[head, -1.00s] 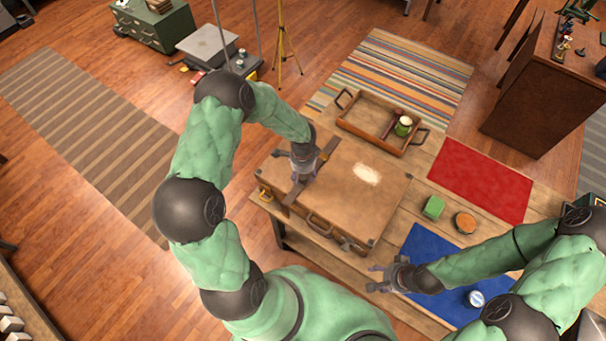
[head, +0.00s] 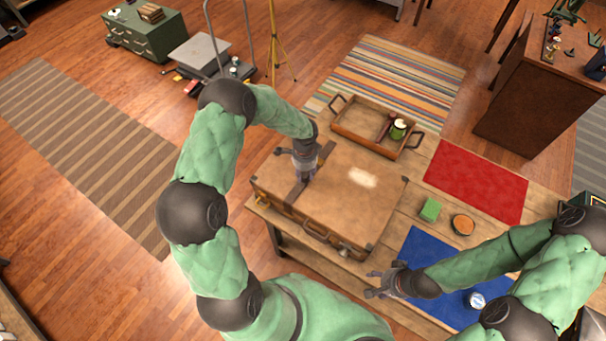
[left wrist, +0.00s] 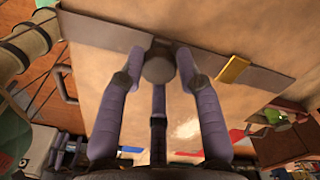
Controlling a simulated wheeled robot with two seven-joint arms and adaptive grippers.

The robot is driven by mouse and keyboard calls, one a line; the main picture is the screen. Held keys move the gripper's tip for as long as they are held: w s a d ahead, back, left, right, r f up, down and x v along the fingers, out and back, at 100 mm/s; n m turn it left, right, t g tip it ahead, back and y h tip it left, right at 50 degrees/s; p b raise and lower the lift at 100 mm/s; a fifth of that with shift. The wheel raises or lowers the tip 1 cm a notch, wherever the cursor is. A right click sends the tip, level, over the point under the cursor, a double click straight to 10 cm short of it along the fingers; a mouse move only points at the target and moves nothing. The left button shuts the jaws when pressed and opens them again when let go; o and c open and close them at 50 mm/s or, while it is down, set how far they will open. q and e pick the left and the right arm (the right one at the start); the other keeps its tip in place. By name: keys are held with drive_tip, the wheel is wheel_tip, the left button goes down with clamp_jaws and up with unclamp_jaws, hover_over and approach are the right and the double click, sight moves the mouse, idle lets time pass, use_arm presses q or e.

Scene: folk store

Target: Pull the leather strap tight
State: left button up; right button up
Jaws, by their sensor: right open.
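The brown suitcase (head: 345,205) lies flat on the wooden table. The dark leather strap (head: 325,151) runs across its lid near the left end. In the left wrist view the strap (left wrist: 95,30) crosses the top, with a brass buckle (left wrist: 233,69) to the right of the fingers. My left gripper (head: 304,178) points down at the strap on the lid. In the wrist view its fingertips (left wrist: 158,62) come together at a dark part of the strap and appear shut on it; the contact itself is partly hidden. My right gripper (head: 375,284) is open and empty in front of the suitcase's right side.
A wooden tray (head: 345,132) with a jar (head: 398,129) stands behind the suitcase. To the right lie a red mat (head: 478,180), a green block (head: 430,210), a round orange-topped item (head: 463,224) and a blue mat (head: 425,255) bearing a small tin (head: 474,300).

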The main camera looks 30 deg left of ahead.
use_arm(q)
drive_tip(key=shift+o, duration=1.3)
drive_tip(key=shift+w, duration=0.25)
drive_tip(key=shift+s+r, duration=0.1)
wheel_tip(320, 180, up, 12)
drive_tip(key=shift+f, duration=0.2)
